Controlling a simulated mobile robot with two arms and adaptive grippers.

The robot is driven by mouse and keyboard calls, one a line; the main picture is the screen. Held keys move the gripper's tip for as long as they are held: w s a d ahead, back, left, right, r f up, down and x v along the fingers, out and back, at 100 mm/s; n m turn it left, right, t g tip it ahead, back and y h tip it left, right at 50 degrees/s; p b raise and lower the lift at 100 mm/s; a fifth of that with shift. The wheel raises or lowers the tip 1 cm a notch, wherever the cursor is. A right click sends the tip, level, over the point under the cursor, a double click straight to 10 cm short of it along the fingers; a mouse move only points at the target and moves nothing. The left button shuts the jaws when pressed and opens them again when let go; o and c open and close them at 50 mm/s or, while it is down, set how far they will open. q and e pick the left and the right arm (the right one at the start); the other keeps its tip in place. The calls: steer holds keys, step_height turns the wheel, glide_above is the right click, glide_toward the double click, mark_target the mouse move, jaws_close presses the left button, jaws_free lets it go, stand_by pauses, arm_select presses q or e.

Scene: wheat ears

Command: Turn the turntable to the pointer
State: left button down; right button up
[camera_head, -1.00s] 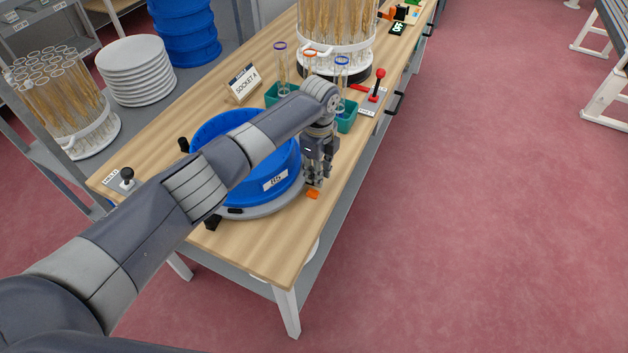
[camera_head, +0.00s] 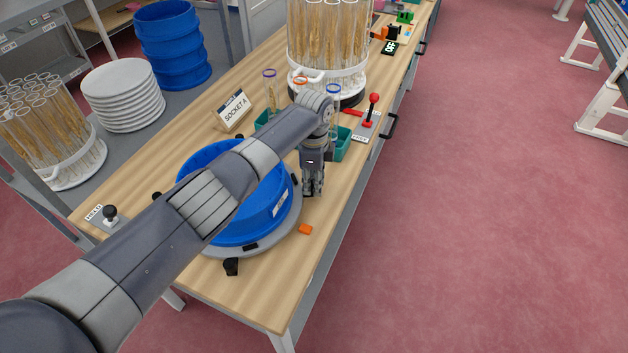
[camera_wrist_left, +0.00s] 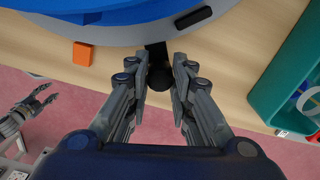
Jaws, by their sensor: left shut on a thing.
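The turntable is a grey disc (camera_head: 262,246) carrying a blue tub (camera_head: 240,232) with a white label; black knobs stick out around its rim, one at the front (camera_head: 231,266). The pointer, a small orange block (camera_head: 305,229), lies on the table just beside the rim and also shows in the left wrist view (camera_wrist_left: 82,53). My left gripper (camera_head: 312,190) points down at the rim's right side, farther along the table than the pointer. In the wrist view its fingers (camera_wrist_left: 160,84) are around a black knob (camera_wrist_left: 157,62). My right gripper (camera_wrist_left: 36,104) shows there over the floor, its fingers apart.
A teal rack (camera_head: 343,143) with tubes stands close behind my left gripper. A red lever (camera_head: 372,108), a SOCKET A sign (camera_head: 232,110), a HELD lever (camera_head: 110,214) and a wheat-tube carousel (camera_head: 330,70) share the table. The front table end is clear.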

arm_select(q)
steer(key=shift+w, duration=0.15)
stand_by(0.3)
steer(key=c, duration=1.4)
jaws_free()
steer(key=shift+r, duration=0.1)
step_height(320, 180, up, 12)
